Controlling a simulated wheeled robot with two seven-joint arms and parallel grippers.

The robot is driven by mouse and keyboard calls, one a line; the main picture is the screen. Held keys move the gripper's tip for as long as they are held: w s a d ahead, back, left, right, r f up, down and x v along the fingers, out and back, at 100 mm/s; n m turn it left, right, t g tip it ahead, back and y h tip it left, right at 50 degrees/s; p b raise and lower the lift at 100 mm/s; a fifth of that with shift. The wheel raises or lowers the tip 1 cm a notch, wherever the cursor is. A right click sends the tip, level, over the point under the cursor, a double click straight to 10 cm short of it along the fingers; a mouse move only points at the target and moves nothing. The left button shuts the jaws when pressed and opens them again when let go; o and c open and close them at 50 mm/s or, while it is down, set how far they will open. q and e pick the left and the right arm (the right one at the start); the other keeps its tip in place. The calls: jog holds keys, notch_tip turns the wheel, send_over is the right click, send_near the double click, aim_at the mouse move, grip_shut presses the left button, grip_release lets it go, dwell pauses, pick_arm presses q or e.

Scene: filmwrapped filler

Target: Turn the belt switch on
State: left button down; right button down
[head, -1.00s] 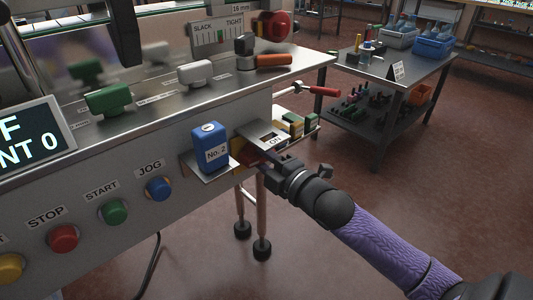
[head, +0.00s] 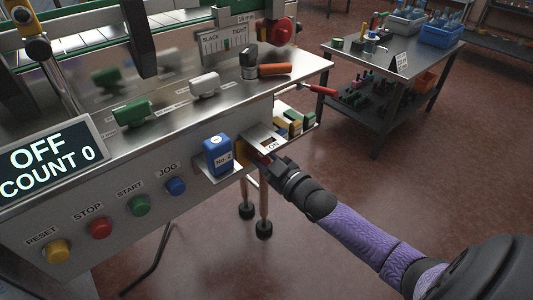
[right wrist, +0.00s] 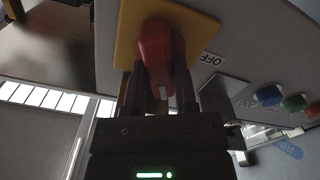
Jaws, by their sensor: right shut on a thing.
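The belt switch is a red handle (right wrist: 158,48) on a yellow plate (right wrist: 203,33). An OFF label (right wrist: 211,59) beside the plate appears upside down in the right wrist view. The handle lies between the two fingers of my right gripper (right wrist: 160,88), which is shut on it. The display (head: 48,160) reads OFF and COUNT 0. My left gripper is not in view.
A blue No. 2 box (head: 218,155) stands on a small ledge just left of my right gripper. Green and yellow blocks (head: 289,125) sit to the right. Panel buttons, including a blue JOG one (head: 176,186), lie left. A side table (head: 395,60) stands behind, with open floor between.

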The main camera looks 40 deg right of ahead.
jog(key=m+p, duration=0.1)
jog(key=m, duration=0.2)
jog(key=shift+m+p, duration=0.3)
jog(key=shift+m, duration=0.8)
jog(key=shift+c, duration=2)
grip_release()
